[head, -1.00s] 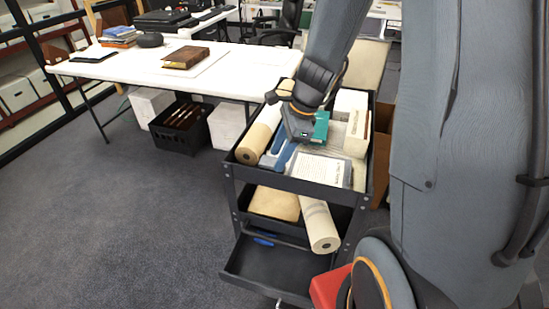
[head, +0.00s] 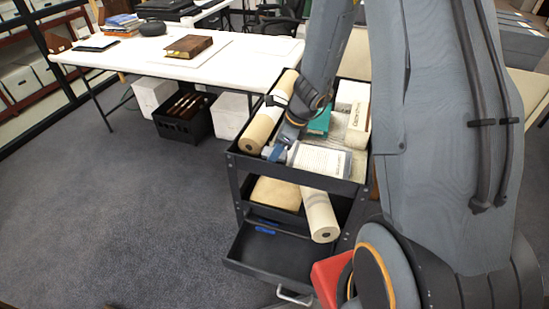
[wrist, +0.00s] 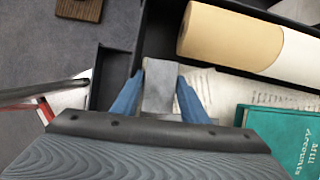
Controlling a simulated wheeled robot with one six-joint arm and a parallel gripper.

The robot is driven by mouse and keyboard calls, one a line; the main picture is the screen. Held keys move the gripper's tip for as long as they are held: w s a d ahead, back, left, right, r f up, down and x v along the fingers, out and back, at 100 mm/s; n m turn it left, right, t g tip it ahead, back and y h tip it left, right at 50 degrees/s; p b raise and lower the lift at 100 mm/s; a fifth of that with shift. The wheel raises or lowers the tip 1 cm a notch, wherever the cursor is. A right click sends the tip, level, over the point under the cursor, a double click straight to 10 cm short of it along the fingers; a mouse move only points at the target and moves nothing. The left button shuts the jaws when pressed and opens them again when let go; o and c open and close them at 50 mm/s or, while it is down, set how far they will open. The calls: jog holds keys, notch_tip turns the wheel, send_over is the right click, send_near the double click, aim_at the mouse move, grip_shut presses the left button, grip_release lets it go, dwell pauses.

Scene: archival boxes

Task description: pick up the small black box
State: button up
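I cannot pick out a small black box for certain in either view. My gripper (wrist: 160,98) has its two blue fingers apart, with a plain grey block (wrist: 159,78) between them. I cannot tell whether the fingers press on this block. In the head view my gripper (head: 277,152) is low at the front left of the cart's top tray (head: 297,174), beside the printed sheet (head: 320,160). The arm hides part of the tray there.
A tan and white roll (wrist: 235,38) lies along the tray's left side. A teal book (wrist: 283,138) and a cream box (head: 358,118) lie to the right. Another roll (head: 319,214) sticks out of the lower shelf. A white table (head: 232,65) stands behind.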

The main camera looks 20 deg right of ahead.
jog(key=c, duration=0.7)
